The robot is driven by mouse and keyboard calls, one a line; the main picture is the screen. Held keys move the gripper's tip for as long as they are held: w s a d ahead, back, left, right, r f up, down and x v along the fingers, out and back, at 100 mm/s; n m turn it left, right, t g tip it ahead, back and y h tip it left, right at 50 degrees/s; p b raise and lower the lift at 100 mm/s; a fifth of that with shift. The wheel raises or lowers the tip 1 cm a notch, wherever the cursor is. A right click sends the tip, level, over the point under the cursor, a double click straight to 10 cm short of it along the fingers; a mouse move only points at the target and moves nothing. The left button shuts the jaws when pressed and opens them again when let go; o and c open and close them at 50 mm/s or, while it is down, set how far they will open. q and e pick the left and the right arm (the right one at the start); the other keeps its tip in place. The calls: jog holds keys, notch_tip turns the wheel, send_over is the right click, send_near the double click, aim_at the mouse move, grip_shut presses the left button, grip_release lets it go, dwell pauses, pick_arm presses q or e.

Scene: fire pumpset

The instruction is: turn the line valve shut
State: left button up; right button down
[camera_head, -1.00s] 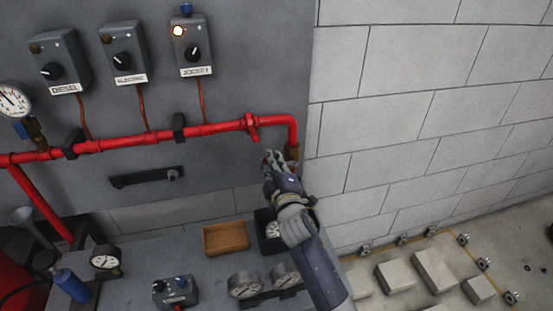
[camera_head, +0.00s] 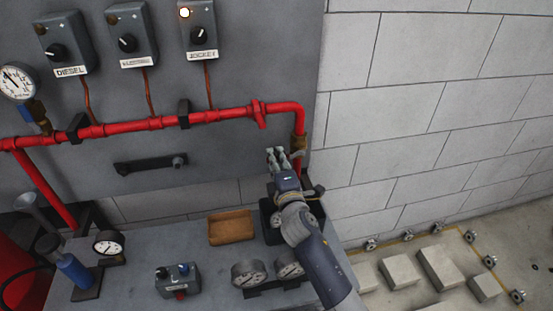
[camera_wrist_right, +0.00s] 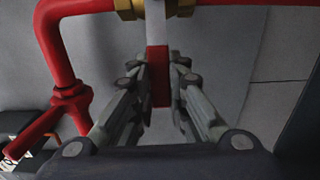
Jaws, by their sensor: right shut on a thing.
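The line valve is a brass valve (camera_head: 298,143) in the red pipe, just below the elbow at the right end of the pipe run. In the right wrist view its brass body (camera_wrist_right: 130,8) is at the top edge. Its lever, with a pale stem and a red grip (camera_wrist_right: 158,80), points down between the fingers. My right gripper (camera_head: 276,153) is beside the valve, to its left. In the right wrist view the fingers (camera_wrist_right: 160,68) are shut on the lever's red grip, one on each side. The lever is hard to make out in the head view. My left gripper is not in view.
Control boxes (camera_head: 132,35) and a black bar (camera_head: 150,164) are on the grey panel. A bench below holds gauges (camera_head: 249,273), a brown tray (camera_head: 231,228) and a small switch box (camera_head: 178,280). A white block wall (camera_head: 430,100) stands close on the right.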

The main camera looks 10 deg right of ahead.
jog(key=c, duration=1.5)
grip_release()
jog(key=shift+f, duration=0.1)
jog(key=shift+c, duration=0.2)
jog(key=s, duration=1.2)
jog(key=shift+d, duration=0.2)
